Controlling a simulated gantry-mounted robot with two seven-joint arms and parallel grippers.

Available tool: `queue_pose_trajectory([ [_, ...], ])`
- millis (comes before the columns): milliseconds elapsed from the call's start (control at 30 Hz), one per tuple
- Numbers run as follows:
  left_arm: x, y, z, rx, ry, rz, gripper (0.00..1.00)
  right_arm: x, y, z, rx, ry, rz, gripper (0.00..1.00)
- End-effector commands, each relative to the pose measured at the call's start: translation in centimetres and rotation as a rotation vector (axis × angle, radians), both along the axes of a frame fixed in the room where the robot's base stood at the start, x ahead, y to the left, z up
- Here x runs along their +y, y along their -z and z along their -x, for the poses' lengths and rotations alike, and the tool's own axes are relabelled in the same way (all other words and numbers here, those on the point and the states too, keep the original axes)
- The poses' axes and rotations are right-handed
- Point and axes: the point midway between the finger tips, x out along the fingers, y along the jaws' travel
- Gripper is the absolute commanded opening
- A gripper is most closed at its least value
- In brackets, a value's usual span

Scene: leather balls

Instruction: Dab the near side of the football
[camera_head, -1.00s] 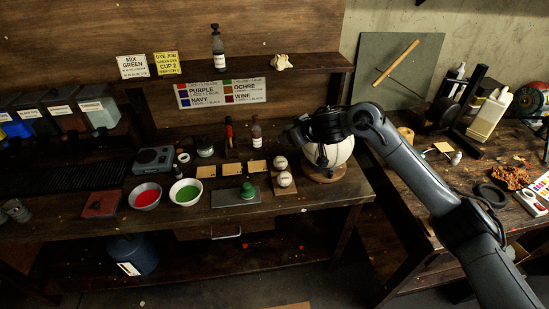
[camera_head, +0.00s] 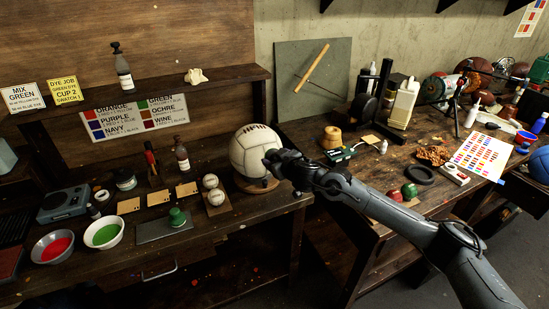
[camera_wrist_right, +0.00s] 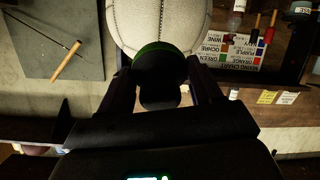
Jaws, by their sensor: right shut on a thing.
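The football (camera_head: 252,152), a pale panelled ball with dark laces near its top, sits on a round wooden stand on the dark bench. It also fills the top of the right wrist view (camera_wrist_right: 160,22). My right gripper (camera_head: 271,166) is at the ball's near right side. It is shut on a dark round dabber with a green pad (camera_wrist_right: 157,58). The pad overlaps the ball's edge in the wrist view; I cannot tell whether they touch. The dabber is mostly hidden in the head view. My left gripper is not in view.
Two white balls (camera_head: 213,188) stand left of the football. A dark bottle (camera_head: 182,158) stands behind. The right bench (camera_head: 335,197) holds tools.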

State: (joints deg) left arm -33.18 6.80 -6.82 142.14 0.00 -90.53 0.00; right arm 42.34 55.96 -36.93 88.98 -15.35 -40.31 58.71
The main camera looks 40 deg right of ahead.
Motion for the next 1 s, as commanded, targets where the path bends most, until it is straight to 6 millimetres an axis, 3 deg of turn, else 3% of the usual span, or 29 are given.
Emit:
queue_pose_trajectory([
  [500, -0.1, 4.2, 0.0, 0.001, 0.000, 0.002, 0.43, -0.9, 2.2, -3.8, -0.002, 0.000, -0.002, 0.40],
  [1000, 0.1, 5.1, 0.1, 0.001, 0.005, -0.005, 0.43, -1.3, 2.5, -5.0, -0.001, -0.001, 0.000, 0.40],
])
